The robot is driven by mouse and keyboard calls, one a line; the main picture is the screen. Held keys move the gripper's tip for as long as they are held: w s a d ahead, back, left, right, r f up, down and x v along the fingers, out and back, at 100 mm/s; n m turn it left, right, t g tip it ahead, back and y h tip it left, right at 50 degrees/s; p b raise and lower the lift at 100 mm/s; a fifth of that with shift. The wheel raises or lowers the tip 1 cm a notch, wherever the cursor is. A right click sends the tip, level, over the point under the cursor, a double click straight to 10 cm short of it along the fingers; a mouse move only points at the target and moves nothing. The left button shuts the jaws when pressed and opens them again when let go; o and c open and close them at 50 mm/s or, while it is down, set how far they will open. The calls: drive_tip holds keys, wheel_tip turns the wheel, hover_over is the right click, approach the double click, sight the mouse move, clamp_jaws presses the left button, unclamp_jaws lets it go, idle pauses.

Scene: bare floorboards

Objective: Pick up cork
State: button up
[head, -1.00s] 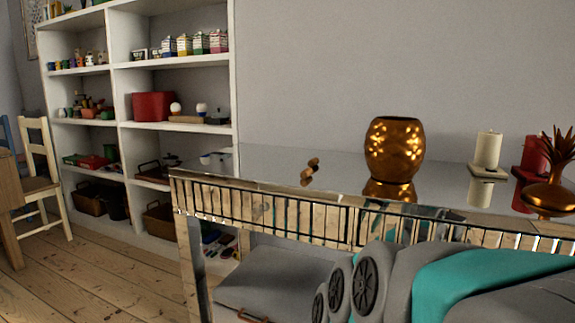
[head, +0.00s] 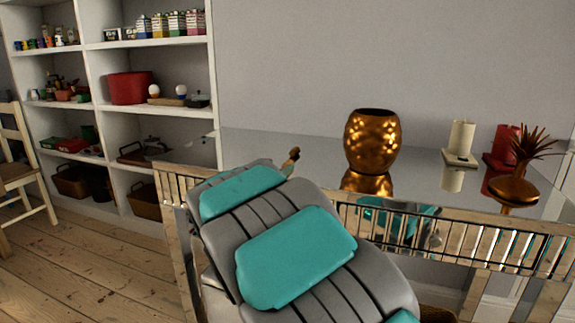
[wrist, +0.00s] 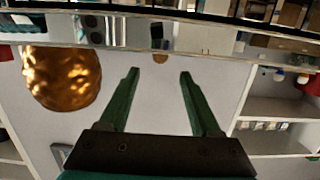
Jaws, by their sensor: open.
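The cork (head: 294,154) is a small brown piece on the mirrored table top (head: 325,150), left of the gold vase. My arm hides part of it in the head view. In the wrist view, which looks upside down, a small orange-brown piece that looks like the cork (wrist: 160,58) shows at the table's edge. My gripper (wrist: 159,72) is open and empty, with two green fingers apart. The cork shows between the fingertips in that picture, beyond them and apart from them.
The gold vase (head: 371,142) stands right of the cork and also shows in the wrist view (wrist: 62,78). A white candle (head: 460,140), a red candle (head: 506,144) and a bronze plant-like vase (head: 515,188) stand further right. A white shelf (head: 97,75) stands at the left.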

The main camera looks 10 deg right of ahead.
sight(288, 162)
drive_tip(key=shift+w+d+f, duration=0.15)
drive_tip(key=shift+w+d, duration=0.25)
drive_tip(key=shift+w, duration=0.1)
drive_tip(key=shift+f+x, duration=0.2)
drive_tip(key=shift+x, duration=1.4)
drive_tip(key=shift+f+x, duration=0.2)
drive_tip(key=shift+x, duration=1.45)
drive_tip(key=shift+a, duration=0.1)
clamp_jaws()
